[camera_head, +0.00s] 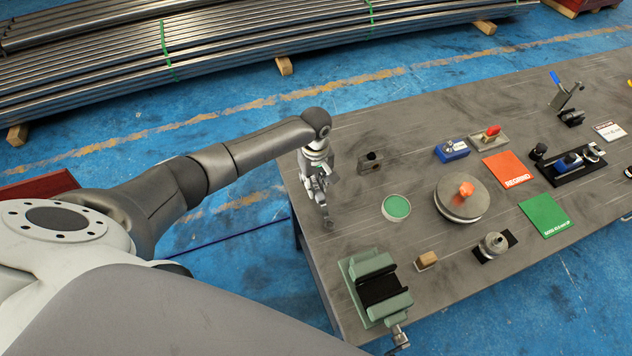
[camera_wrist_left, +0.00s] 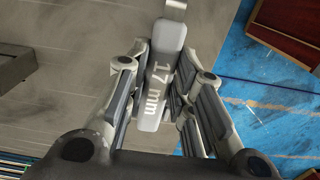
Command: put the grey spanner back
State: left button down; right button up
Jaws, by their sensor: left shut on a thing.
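The grey spanner (camera_wrist_left: 161,78), marked "17 mm", lies between the fingers of my left gripper (camera_wrist_left: 158,95) in the left wrist view. The gripper is shut on its handle, with the grey bench top behind it. One end runs out of the top of that view and the near end is close to the palm. In the head view my left gripper (camera_head: 322,192) is over the left end of the bench (camera_head: 335,150). The spanner is hard to make out there. My right gripper is not in view.
A green vise (camera_head: 355,268) stands at the bench's near edge. A round green-topped tin (camera_head: 396,208), a dark grey block (camera_head: 371,162) and a round plate (camera_head: 450,206) with an orange piece are right of the gripper. Red (camera_head: 507,169) and green (camera_head: 545,215) cards lie further right.

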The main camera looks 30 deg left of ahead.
pick_arm(q)
jog(key=shift+f, duration=0.4)
jog(key=c, duration=0.7)
grip_release()
jog(key=shift+r, duration=0.15)
jog(key=shift+r+p, duration=1.5)
jog(key=shift+p, duration=0.1)
jog(key=shift+w+r, duration=0.1)
jog(key=shift+r, duration=1.3)
